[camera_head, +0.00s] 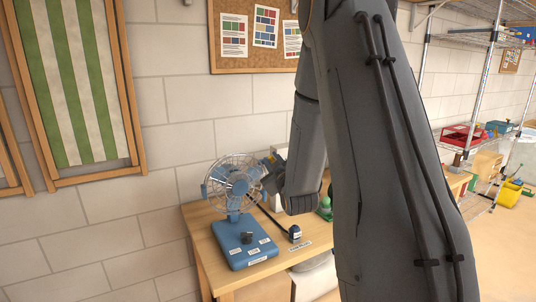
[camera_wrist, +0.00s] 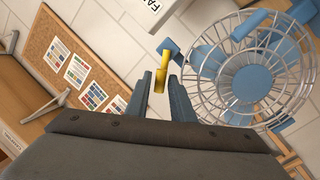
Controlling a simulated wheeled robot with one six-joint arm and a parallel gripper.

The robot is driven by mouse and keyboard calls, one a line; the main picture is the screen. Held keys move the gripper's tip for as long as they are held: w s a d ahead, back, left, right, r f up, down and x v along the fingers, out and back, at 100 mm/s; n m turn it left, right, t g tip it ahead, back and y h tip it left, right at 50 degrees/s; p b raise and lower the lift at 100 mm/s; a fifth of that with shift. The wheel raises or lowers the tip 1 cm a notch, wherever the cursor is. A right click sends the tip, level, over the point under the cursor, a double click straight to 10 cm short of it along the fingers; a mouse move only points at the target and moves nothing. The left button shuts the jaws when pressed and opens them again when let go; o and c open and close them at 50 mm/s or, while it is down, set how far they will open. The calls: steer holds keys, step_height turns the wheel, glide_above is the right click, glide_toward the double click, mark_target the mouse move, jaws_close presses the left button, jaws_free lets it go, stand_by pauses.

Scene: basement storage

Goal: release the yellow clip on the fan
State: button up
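The blue fan (camera_head: 240,233) with a round wire cage stands on the wooden table in the head view. Its cage (camera_wrist: 250,112) fills the right of the wrist view. The yellow clip (camera_wrist: 160,71) sticks out from a small blue part left of the cage. My gripper (camera_wrist: 163,77) is open, with one finger on each side of the clip's near end. I cannot tell whether either finger touches it. In the head view my gripper (camera_head: 272,166) is beside the cage's right side, small and partly merged with it, and the clip cannot be made out clearly.
The wooden table (camera_head: 222,278) stands against a white block wall. A small dark item (camera_head: 295,232) with a label lies right of the fan base. A corkboard (camera_head: 226,60) hangs above. Wire shelves with a red crate (camera_head: 461,134) stand at the right.

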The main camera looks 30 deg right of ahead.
steer(key=p+x, duration=0.1)
steer(key=x, duration=0.4)
steer(key=shift+a, duration=0.1)
jaws_close()
steer(key=shift+d+r+m, duration=0.1)
steer(key=shift+d+m, duration=0.15)
steer(key=shift+m, duration=0.35)
jaws_free()
